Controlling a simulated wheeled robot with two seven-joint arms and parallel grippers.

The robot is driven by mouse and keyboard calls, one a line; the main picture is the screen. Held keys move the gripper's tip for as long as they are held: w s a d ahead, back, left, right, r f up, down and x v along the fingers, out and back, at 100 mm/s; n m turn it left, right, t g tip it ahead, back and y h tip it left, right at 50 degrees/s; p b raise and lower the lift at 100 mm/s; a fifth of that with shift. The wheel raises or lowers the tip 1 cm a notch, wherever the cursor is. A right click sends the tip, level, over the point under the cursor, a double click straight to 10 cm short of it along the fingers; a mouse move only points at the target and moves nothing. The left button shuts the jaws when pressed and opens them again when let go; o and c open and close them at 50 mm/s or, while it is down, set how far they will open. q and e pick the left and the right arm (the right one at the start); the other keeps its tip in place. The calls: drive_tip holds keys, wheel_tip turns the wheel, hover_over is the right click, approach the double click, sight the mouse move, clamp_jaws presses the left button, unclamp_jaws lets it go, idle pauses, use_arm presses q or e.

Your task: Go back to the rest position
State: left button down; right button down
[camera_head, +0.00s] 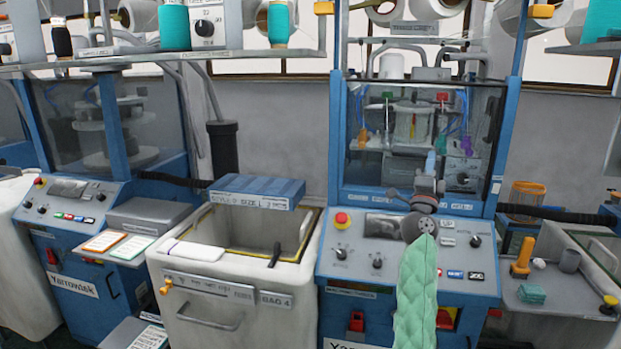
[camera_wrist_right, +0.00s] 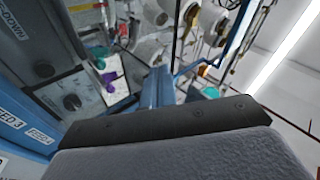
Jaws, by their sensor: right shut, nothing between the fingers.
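My right arm, in a green quilted sleeve, rises from the bottom of the head view. My right gripper (camera_head: 428,182) is at its upper end, in front of the blue machine's window and above its control panel. It is shut, with nothing seen held in it. My left gripper is not in view.
The blue knitting machine (camera_head: 333,130) stands close behind my right gripper, with its control panel (camera_head: 370,262) below. A grey side table (camera_head: 560,290) is at the right.

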drive_tip(key=s+a+r+n+g+y, duration=0.2)
drive_tip(key=s+a+n+y, duration=0.1)
drive_tip(key=a+n+y, duration=1.5)
drive_tip(key=s+a+f+n+g+y, duration=0.1)
drive_tip(key=s+f+n+g, duration=0.2)
drive_tip(key=f, duration=0.5)
drive_tip(key=s+a+f+n+g+y, duration=0.1)
drive_tip(key=s+f+n+g, duration=0.2)
drive_tip(key=f, duration=0.6)
drive_tip(key=s+d+f+g+h, duration=0.1)
drive_tip(key=s+f+g+h, duration=0.15)
drive_tip(key=s+f, duration=0.5)
drive_tip(key=s+d+f+g+h, duration=0.2)
drive_tip(key=s+f+g, duration=0.15)
drive_tip(key=f, duration=0.65)
drive_tip(key=s+d+f+g+h, duration=0.1)
drive_tip(key=s+f+g+h, duration=0.15)
drive_tip(key=s+f, duration=0.5)
drive_tip(key=s+f+g, duration=0.3)
drive_tip(key=s+f, duration=0.8)
drive_tip(key=s, duration=0.4)
drive_tip(key=s+f+g, duration=0.3)
drive_tip(key=s+f, duration=0.9)
drive_tip(key=s, duration=0.3)
drive_tip(key=shift+s+f+h, duration=0.2)
drive_tip(key=shift+f+h, duration=0.05)
drive_tip(key=shift+h, duration=0.15)
